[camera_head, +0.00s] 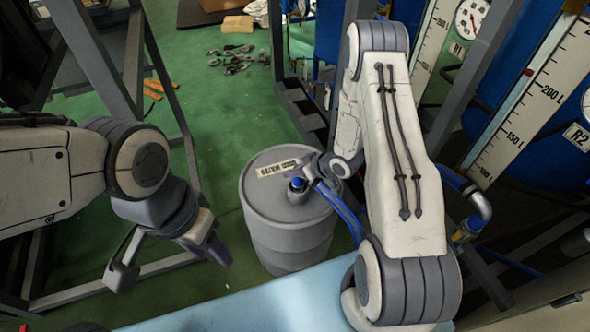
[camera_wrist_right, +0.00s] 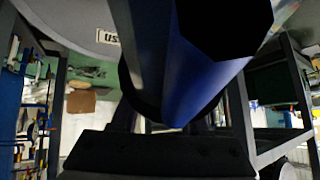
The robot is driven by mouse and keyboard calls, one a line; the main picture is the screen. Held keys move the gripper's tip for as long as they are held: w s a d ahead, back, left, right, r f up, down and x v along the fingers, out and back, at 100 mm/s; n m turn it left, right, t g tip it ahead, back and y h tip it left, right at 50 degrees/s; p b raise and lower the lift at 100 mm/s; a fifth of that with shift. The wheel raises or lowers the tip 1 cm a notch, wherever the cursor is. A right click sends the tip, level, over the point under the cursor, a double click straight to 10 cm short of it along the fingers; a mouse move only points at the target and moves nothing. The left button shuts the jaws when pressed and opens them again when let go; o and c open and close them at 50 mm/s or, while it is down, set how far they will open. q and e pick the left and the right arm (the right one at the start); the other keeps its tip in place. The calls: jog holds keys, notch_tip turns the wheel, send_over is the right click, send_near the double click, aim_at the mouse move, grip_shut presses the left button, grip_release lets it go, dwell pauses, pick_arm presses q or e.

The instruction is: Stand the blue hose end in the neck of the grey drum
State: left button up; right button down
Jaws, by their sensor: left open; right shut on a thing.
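The grey drum (camera_head: 288,232) stands on the green floor in the middle of the head view, with a pale label on its lid. My right gripper (camera_head: 299,186) is over the right part of the lid, shut on the blue hose end (camera_head: 298,182). In the right wrist view the blue hose end (camera_wrist_right: 205,80) lies large between the fingers, with a dark many-sided face. The drum's neck is hidden or merges with the gripper, so I cannot tell whether the hose end is in it. My left gripper (camera_head: 214,247) is open and empty, left of the drum.
The blue hose (camera_head: 342,214) trails from the gripper toward the right. A light blue surface (camera_head: 280,302) lies in front of the drum. Grey frame posts stand left and right, and blue tanks (camera_head: 545,130) with litre scales are at right. Loose tools (camera_head: 235,60) lie on the floor behind.

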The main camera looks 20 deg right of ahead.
jog(key=shift+f+b, duration=1.4)
jog(key=shift+f, duration=0.5)
jog(key=shift+c, duration=1.6)
grip_release()
jog(key=v, duration=1)
jog(key=shift+s+d+r+p, duration=0.1)
jog(key=shift+s+r+p, duration=0.1)
jog(key=shift+p, duration=0.15)
jog(key=shift+w, duration=0.1)
